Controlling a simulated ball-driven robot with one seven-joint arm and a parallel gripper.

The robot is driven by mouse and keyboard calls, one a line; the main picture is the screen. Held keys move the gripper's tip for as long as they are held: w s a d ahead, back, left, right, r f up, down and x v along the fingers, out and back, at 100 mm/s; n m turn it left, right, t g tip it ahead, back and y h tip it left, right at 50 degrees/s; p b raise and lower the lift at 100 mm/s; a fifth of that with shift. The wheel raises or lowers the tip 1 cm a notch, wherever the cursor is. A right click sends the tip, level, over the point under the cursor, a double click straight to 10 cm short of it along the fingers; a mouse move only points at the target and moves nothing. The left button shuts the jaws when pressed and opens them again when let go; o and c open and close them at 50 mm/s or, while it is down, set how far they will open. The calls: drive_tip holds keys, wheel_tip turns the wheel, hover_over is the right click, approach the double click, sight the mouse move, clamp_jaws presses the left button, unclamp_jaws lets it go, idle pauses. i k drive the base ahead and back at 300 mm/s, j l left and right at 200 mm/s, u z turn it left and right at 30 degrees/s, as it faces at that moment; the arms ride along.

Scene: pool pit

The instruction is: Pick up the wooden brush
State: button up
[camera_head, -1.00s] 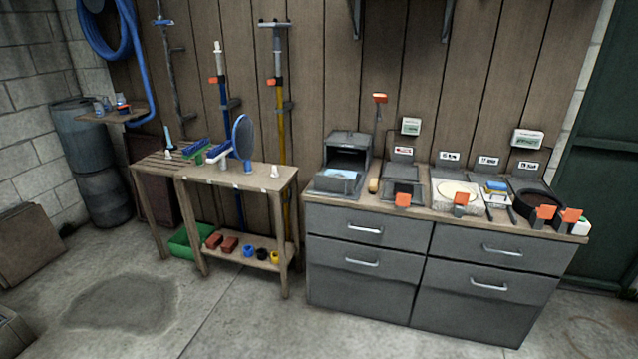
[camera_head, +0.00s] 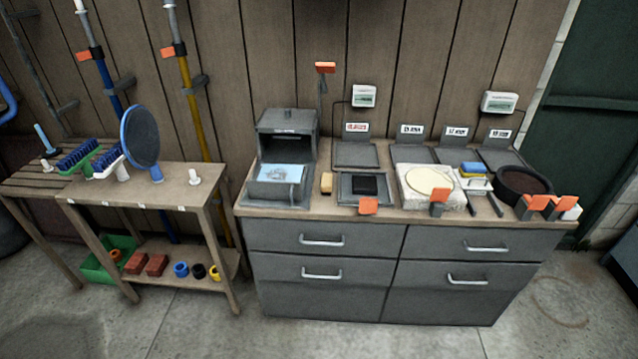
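A small tan, wood-coloured block that looks like the wooden brush (camera_head: 326,183) lies on the wooden top of the grey drawer cabinet (camera_head: 420,211). It sits between the open grey box with a light-blue sheet (camera_head: 282,173) and a black-centred grey tray (camera_head: 346,187). It is too small to make out bristles. Two blue-bristled brushes, one green-backed (camera_head: 78,157) and one white-backed (camera_head: 108,160), lie on the wooden bench at left. My gripper is not in view.
A round blue-rimmed disc (camera_head: 140,137) stands on the bench (camera_head: 150,187). Right of the tan block are a white slab (camera_head: 430,188), a dark round pan (camera_head: 524,186) and several orange tags. The concrete floor before the cabinet is clear.

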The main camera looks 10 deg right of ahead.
sight(326, 185)
drive_tip(key=u, duration=0.25)
drive_tip(key=i+l+u, duration=0.1)
drive_tip(key=l+u, duration=0.15)
drive_tip(key=u, duration=0.15)
drive_tip(key=i+l+u, duration=0.1)
drive_tip(key=l+u, duration=0.5)
drive_tip(key=u, duration=0.2)
